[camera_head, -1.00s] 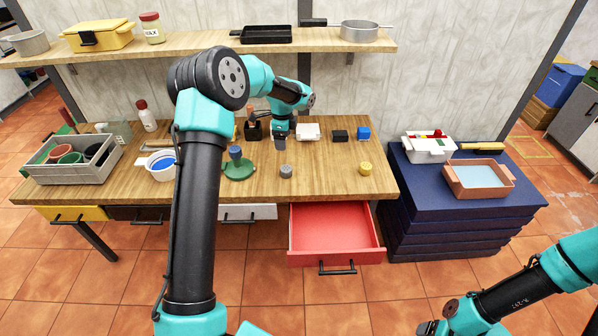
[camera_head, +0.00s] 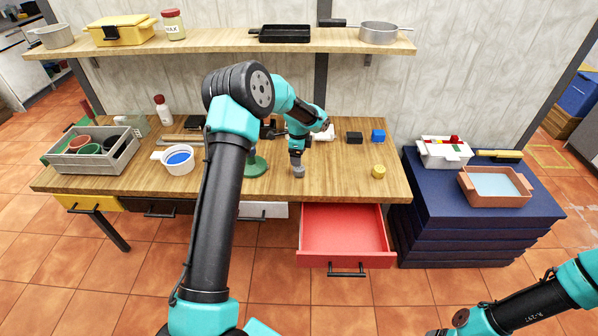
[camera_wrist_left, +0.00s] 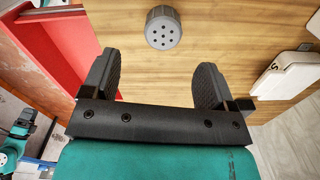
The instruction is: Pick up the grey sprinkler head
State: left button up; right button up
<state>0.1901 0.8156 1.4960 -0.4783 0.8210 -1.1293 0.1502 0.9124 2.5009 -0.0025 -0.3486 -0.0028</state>
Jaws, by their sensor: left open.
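The grey sprinkler head (camera_head: 299,171) stands on the wooden table near its front edge, behind the red drawer. In the left wrist view the round grey sprinkler head (camera_wrist_left: 163,28) shows its dotted top, beyond the fingertips and roughly centred between them. My left gripper (camera_head: 297,153) is above and just behind it in the head view, pointing down. In the left wrist view the left gripper (camera_wrist_left: 155,75) has its two black fingers wide apart with nothing between them. My right arm comes in at the lower right, and its gripper is cut off by the bottom edge.
The red drawer (camera_head: 345,232) stands open in front. A yellow cylinder (camera_head: 378,171), a black block (camera_head: 354,137) and a blue block (camera_head: 378,136) lie to the right. A green-based thing (camera_head: 254,166) and a white pot (camera_head: 179,161) are to the left. Table around the head is clear.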

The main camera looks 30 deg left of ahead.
aim_at(299, 170)
pick_arm(q)
jog(key=shift+f, duration=1.75)
jog(key=shift+f, duration=0.15)
jog(key=f, duration=0.5)
jog(key=shift+w, duration=0.2)
jog(key=shift+c, duration=0.5)
jog(key=c, duration=0.9)
